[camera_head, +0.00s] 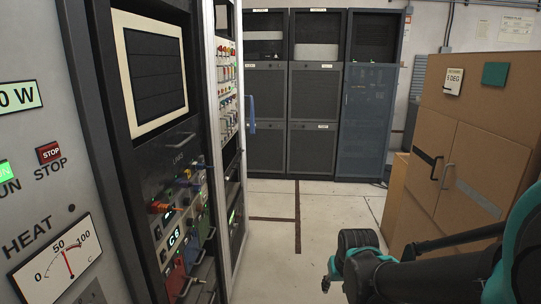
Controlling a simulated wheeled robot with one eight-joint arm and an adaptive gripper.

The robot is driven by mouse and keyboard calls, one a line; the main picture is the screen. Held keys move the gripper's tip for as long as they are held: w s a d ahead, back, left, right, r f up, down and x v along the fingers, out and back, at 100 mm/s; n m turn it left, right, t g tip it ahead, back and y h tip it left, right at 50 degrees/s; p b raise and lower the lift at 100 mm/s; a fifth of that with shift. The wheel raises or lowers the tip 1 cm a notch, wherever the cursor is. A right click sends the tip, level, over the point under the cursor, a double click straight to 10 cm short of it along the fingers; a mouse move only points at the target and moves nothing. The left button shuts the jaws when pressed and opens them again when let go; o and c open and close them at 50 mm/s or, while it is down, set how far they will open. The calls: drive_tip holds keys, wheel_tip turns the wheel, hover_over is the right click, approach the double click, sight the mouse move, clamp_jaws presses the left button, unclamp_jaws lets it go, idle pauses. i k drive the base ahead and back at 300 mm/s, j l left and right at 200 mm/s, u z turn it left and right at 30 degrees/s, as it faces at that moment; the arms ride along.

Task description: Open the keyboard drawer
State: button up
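A dark panel with a thin bar handle (182,143) sits under the cream-framed screen (154,72) in the rack at the left. It may be the front of the keyboard drawer, and it looks flush with the rack; no keyboard shows. My arm reaches in from the lower right, and its black and teal end, my gripper (330,280), is low over the floor. It is to the right of the rack, well apart from it. The fingers are small and partly hidden, so I cannot tell how far they are open.
A grey panel with a gauge (57,256) fills the near left. An open rack door with a blue handle (251,114) stands beyond the screen rack. Dark cabinets (315,110) line the back. A brown cabinet (460,150) stands at the right. Pale floor (276,240) between is clear.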

sight(140, 139)
drive_tip(key=u, duration=0.55)
drive_tip(key=i+l+u, duration=0.15)
drive_tip(key=u, duration=0.3)
drive_tip(key=i+l+u, duration=0.15)
drive_tip(key=u, duration=0.35)
drive_tip(key=l+u, duration=0.45)
drive_tip(key=i+l+u, duration=0.1)
drive_tip(key=u, duration=0.35)
drive_tip(key=l+u, duration=0.15)
drive_tip(key=l, duration=0.45)
drive_tip(key=l+u, duration=0.15)
drive_tip(key=l, duration=0.5)
drive_tip(key=k+l+u, duration=0.15)
drive_tip(key=l, duration=0.45)
drive_tip(key=l+u, duration=0.15)
drive_tip(key=l, duration=0.5)
drive_tip(key=l+u, duration=0.1)
drive_tip(key=u, duration=0.35)
drive_tip(key=l+u, duration=0.1)
drive_tip(key=u, duration=0.75)
drive_tip(key=k+l+u, duration=0.1)
drive_tip(key=u, duration=0.3)
drive_tip(key=k+u, duration=0.1)
drive_tip(key=u, duration=0.35)
drive_tip(key=l+u, duration=0.1)
drive_tip(key=u, duration=0.3)
drive_tip(key=k+u, duration=0.2)
drive_tip(key=k, duration=0.4)
